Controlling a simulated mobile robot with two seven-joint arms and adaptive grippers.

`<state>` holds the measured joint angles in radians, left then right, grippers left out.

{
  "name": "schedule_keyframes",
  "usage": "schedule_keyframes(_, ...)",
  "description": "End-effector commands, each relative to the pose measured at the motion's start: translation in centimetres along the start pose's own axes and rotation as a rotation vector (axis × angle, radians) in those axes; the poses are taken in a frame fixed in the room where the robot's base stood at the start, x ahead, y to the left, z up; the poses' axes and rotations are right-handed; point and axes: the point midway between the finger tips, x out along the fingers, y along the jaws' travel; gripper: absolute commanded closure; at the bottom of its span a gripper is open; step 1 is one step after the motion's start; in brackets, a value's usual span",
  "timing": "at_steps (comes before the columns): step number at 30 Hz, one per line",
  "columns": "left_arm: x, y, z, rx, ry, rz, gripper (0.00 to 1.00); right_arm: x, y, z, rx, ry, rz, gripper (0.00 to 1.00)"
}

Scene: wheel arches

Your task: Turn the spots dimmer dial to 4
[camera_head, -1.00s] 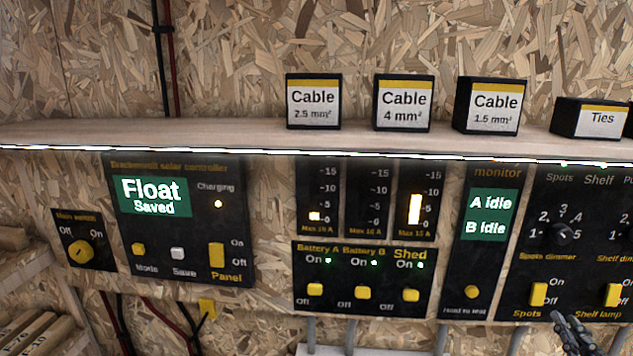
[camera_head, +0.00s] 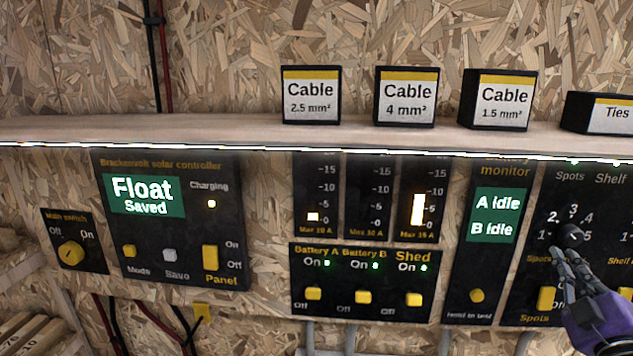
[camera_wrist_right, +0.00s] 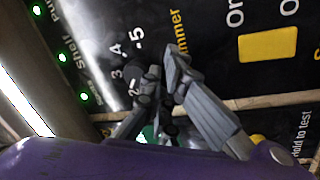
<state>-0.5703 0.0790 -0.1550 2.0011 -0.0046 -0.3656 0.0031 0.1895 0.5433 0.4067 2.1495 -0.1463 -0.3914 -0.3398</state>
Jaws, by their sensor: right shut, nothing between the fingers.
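The spots dimmer dial (camera_head: 571,235) is a small black knob on the black panel at the right of the head view. Numbers 1 to 5 are printed in an arc around it. I cannot tell which number it points to. My right gripper (camera_head: 560,257), grey fingers on a purple wrist, is shut and empty with its tips just below the dial. In the right wrist view, the fingertips (camera_wrist_right: 164,76) are by the dial's numbers and partly hide the knob. I cannot tell whether they touch it. My left gripper is not in view.
The yellow spots switch (camera_head: 545,298) sits below the dial, beside my right gripper. The battery monitor panel (camera_head: 487,265) is to the left. A shelf (camera_head: 240,132) with boxes of cable (camera_head: 498,100) runs above the panels.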

Motion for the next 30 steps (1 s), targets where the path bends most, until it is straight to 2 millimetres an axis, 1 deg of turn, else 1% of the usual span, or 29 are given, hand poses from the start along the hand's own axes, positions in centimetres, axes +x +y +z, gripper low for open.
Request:
schedule_keyframes(3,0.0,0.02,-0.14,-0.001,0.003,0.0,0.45,0.28,-0.09,0.03,-0.001,-0.001,0.0,1.0)
schedule_keyframes(15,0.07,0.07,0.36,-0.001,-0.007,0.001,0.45,0.26,-0.13,0.04,-0.001,-0.001,-0.001,1.0)
schedule_keyframes(30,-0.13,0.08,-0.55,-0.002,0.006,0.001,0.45,0.32,0.13,-0.09,-0.001,-0.001,-0.001,1.0)
